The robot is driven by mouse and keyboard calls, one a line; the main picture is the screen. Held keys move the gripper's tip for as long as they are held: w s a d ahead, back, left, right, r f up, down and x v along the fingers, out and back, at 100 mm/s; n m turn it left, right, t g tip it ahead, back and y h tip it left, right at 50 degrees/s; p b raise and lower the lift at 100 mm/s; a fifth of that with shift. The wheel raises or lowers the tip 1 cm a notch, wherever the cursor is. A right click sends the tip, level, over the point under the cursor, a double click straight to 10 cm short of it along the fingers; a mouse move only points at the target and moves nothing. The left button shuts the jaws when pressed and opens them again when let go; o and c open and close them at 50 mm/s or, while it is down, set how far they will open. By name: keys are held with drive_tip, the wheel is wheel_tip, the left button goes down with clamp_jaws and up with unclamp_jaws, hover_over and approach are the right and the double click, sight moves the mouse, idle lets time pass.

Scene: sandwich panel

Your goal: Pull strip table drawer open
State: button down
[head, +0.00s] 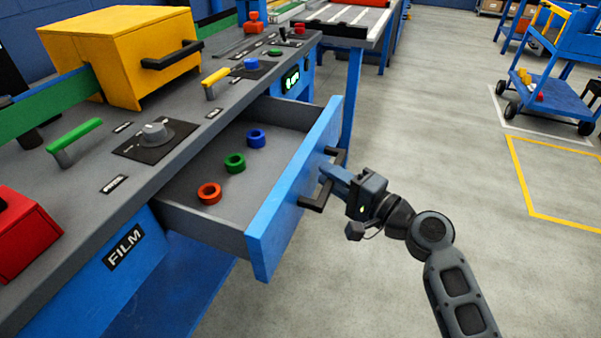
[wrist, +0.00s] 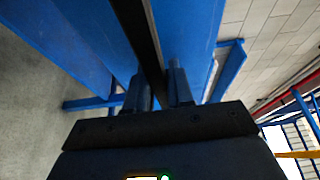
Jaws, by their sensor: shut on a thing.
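The drawer (head: 295,192) has a blue front and grey inside, and it stands well out from the grey and blue table (head: 150,205). Its black bar handle (head: 313,203) is on the blue front. My gripper (head: 326,178) is at the handle from the right, shut on it. In the wrist view the two fingers (wrist: 160,88) sit either side of the black handle (wrist: 140,35), with the blue drawer front behind. Inside the drawer lie an orange ring (head: 209,193), a green ring (head: 235,162) and a blue ring (head: 256,138).
A yellow box (head: 120,55), a dial (head: 155,133) and green and yellow levers are on the tabletop. A red block (head: 22,235) sits at the left edge. The grey floor right of the drawer is clear. A blue cart (head: 550,95) stands far right.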

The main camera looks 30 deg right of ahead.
drive_tip(key=shift+s+d+b, duration=0.2)
drive_tip(key=shift+s+d, duration=0.55)
drive_tip(key=shift+s, duration=0.25)
drive_tip(key=shift+s+d+b, duration=0.15)
drive_tip(key=shift+s+d, duration=0.55)
drive_tip(key=shift+s, duration=0.25)
drive_tip(key=c, duration=1.1)
unclamp_jaws()
drive_tip(key=shift+s, duration=0.1)
drive_tip(key=v, duration=0.7)
drive_tip(key=shift+s+d, duration=0.1)
drive_tip(key=shift+s, duration=0.2)
drive_tip(key=shift+f, duration=0.1)
